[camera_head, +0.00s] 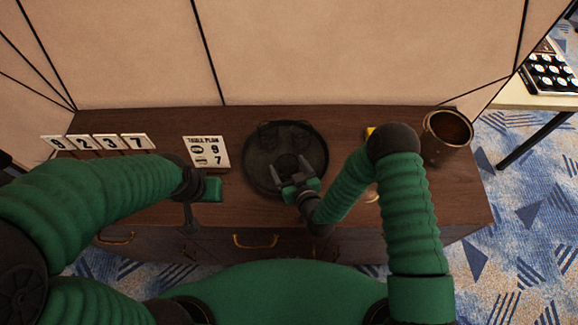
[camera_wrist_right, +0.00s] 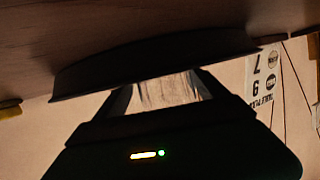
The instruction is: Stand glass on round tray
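The round tray (camera_head: 257,181) is black with a raised rim and lies on the dark wooden cabinet top. Dark faint shapes show in its far half; I cannot tell whether they are objects or reflections. My right gripper (camera_head: 291,172) is over the tray's near part, fingers spread apart. In the right wrist view, a clear, streaked glass (camera_wrist_right: 172,90) fills the space between the fingers, beside the tray rim (camera_wrist_right: 150,62). I cannot tell whether its base touches the tray. My left gripper (camera_head: 196,206) is over the cabinet's front edge, left of the tray, its fingers unclear.
A table plan sign (camera_head: 207,151) stands left of the tray, with number cards (camera_head: 97,142) farther left. A brown pot (camera_head: 446,136) stands at the right end. A yellow thing (camera_head: 370,132) is partly hidden behind my right arm. The wall rises behind the cabinet.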

